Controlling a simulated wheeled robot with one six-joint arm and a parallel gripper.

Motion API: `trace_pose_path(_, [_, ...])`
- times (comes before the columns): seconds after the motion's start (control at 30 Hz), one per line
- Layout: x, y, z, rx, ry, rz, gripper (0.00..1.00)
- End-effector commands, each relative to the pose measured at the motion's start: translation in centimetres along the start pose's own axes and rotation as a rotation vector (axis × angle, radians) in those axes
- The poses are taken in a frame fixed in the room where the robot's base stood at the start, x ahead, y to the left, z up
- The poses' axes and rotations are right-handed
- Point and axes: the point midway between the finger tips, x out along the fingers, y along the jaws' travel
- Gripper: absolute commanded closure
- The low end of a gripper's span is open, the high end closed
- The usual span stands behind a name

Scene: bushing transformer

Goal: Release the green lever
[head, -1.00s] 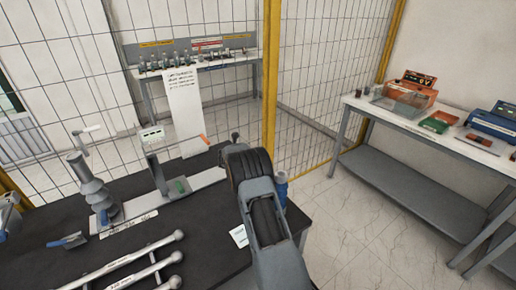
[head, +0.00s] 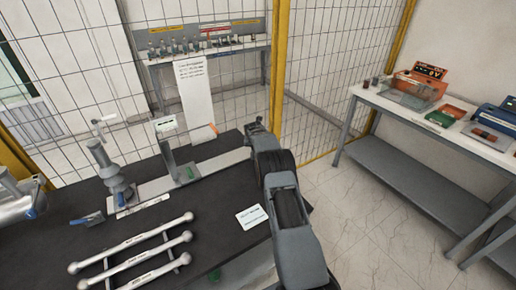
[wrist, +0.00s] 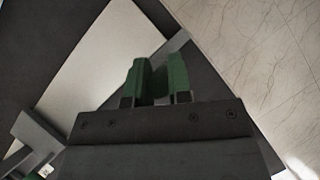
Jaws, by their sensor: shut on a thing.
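My gripper (head: 254,127) is at the right end of the pale bar (head: 228,160) on the dark table, in the head view.
The dark table (head: 205,225) holds several white rods (head: 140,243), a grey ribbed bushing (head: 108,170) and a white card (head: 251,216). A wire fence with a yellow post (head: 280,70) stands behind. A side table (head: 430,125) with boxes is at right. Tiled floor between is clear.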

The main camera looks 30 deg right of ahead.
Motion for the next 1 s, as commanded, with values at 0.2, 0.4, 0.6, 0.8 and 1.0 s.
trace_pose_path(0.2, [0.2, 0.9, 0.4, 0.004, 0.013, 0.023, 1.00])
trace_pose_path(0.4, [0.2, 1.2, 0.4, 0.004, 0.018, 0.029, 1.00])
trace_pose_path(0.6, [0.2, 1.4, 0.3, 0.002, 0.020, 0.030, 1.00])
trace_pose_path(0.8, [0.2, 1.4, 0.2, 0.001, 0.021, 0.030, 0.71])
trace_pose_path(1.0, [0.2, 1.5, 0.2, 0.000, 0.020, 0.030, 0.56])
